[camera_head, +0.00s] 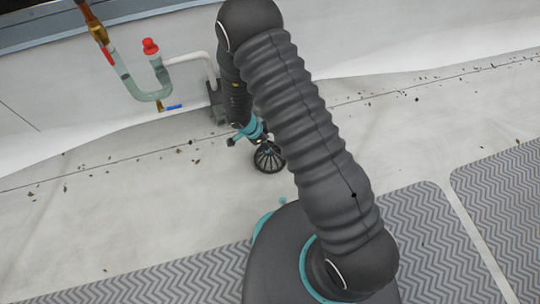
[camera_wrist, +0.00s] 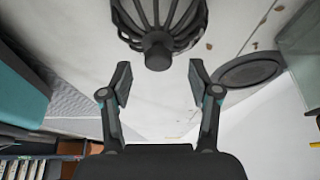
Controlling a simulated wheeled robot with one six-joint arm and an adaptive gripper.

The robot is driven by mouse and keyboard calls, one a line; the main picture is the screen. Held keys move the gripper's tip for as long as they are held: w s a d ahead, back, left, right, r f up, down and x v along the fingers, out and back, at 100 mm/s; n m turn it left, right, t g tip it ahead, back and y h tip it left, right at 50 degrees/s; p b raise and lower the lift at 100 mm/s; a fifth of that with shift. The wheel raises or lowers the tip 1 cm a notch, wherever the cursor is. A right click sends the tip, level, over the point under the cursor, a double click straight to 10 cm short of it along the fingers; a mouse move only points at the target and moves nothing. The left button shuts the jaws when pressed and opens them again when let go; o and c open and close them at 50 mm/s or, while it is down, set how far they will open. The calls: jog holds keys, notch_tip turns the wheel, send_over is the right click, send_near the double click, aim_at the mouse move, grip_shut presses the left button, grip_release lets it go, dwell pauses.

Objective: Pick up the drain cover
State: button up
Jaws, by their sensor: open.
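The drain cover (camera_head: 269,158) is a black domed cage of curved ribs. In the head view it stands on the pale roof, just below my gripper (camera_head: 248,140). In the wrist view the drain cover (camera_wrist: 162,28) fills the top middle, with its dark round knob toward me. Its far part is cut off by the frame. My gripper (camera_wrist: 160,82) is open and empty, its two fingers apart on either side below the knob. The fingers do not appear to touch the cover.
A dark round ring (camera_wrist: 247,70) lies right of the cover in the wrist view. A clear U-shaped pipe with a red cap (camera_head: 150,46) and a white pipe (camera_head: 192,58) run along the wall. Grey ribbed mats (camera_head: 412,240) lie in front. Small leaf debris is scattered on the roof.

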aim_at(272, 146)
jog(key=b+x, duration=0.1)
jog(key=x, duration=0.2)
jog(key=shift+s+f, duration=0.1)
jog(key=shift+f, duration=0.05)
grip_shut()
dwell(0.3)
